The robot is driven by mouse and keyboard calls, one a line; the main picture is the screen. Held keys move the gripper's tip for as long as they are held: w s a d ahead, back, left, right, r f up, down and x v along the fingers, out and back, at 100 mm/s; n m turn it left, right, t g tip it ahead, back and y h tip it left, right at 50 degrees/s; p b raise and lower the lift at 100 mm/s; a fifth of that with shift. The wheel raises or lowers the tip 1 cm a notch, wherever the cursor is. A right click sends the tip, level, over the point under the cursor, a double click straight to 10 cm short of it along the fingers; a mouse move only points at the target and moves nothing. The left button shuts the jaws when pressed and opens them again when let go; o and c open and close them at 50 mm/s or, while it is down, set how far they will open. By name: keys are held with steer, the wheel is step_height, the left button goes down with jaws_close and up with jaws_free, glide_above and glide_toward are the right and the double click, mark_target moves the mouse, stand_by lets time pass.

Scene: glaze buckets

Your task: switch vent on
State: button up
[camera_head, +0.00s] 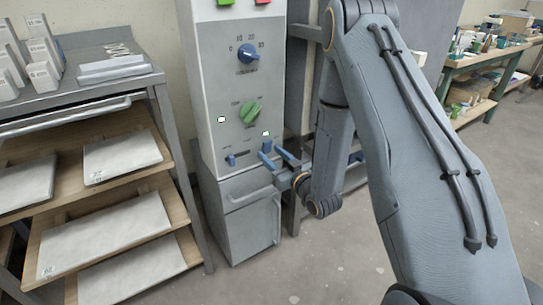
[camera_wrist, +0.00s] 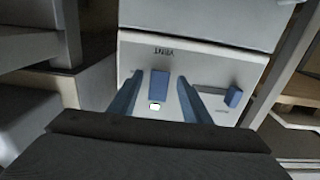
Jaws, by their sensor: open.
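The grey control cabinet (camera_head: 240,90) stands left of my arm. Low on its panel is a blue switch (camera_head: 267,146), with a small pale greenish lamp (camera_head: 266,133) just above it. In the wrist view a label (camera_wrist: 163,50) reading VENT, upside down, is beside this blue vent switch (camera_wrist: 159,84), and the lamp (camera_wrist: 154,106) looks bright. My gripper (camera_head: 276,154) is open at the panel. In the wrist view its blue fingers (camera_wrist: 159,76) stand on either side of the vent switch. I cannot tell whether either finger touches it.
A second blue control (camera_head: 231,160) sits in a slot left of the vent switch; it also shows in the wrist view (camera_wrist: 233,96). Above are a green knob (camera_head: 251,111) and a blue dial (camera_head: 248,53). A shelf rack (camera_head: 165,110) is at left; a green workbench (camera_head: 480,65) is far right.

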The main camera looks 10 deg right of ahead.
steer(key=v, duration=0.7)
steer(key=shift+s+p, duration=0.35)
steer(key=shift+d, duration=0.1)
